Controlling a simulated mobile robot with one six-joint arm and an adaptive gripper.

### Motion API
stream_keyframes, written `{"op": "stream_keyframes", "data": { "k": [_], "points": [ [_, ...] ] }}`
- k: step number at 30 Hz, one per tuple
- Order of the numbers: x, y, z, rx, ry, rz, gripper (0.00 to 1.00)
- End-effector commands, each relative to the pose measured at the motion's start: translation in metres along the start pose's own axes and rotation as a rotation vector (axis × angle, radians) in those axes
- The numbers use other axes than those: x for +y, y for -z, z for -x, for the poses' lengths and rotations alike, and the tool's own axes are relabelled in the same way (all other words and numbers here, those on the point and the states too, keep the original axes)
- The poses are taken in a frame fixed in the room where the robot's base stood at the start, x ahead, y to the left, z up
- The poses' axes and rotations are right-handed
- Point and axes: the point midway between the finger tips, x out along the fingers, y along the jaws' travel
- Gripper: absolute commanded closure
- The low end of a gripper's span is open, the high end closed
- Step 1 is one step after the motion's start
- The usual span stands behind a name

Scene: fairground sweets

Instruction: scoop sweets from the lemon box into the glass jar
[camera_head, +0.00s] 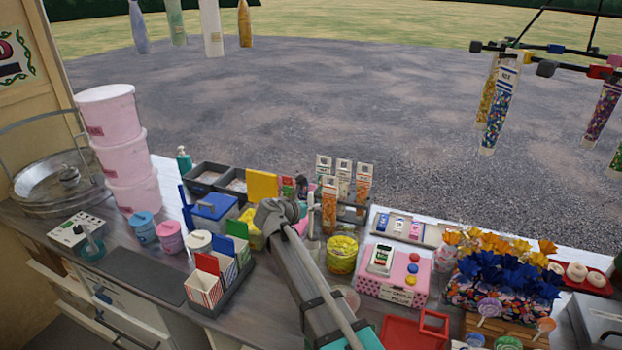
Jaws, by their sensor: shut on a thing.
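My arm reaches in from the lower right, and its grey wrist end (275,215) is over the middle of the counter. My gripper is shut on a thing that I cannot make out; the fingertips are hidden. A yellow panel (262,184) stands just beyond the wrist, among the sweet bins, and may belong to the lemon box. I cannot see into that box. A clear round vessel (346,298), perhaps the glass jar, stands close to the right of my forearm. It is partly hidden and its contents are not clear.
Dark open bins (206,173) and a blue-lidded box (211,206) are left of the wrist. A rack of striped cartons (206,289) is nearer. A yellow tub (342,255) and pink box (394,279) stand right. Pink buckets (125,150) are stacked at left.

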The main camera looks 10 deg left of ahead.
Motion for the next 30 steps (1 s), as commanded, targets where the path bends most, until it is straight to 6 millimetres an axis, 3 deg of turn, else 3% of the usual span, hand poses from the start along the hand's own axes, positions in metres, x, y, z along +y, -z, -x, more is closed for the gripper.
{"op": "stream_keyframes", "data": {
  "k": [8, 21, 30],
  "points": [
    [0.000, -0.014, 0.005, 0.000, 0.001, 0.000, 1.00],
    [0.002, -0.069, 0.029, 0.000, 0.003, -0.001, 1.00],
    [0.003, -0.089, 0.037, 0.000, 0.003, -0.001, 1.00]
  ]
}}
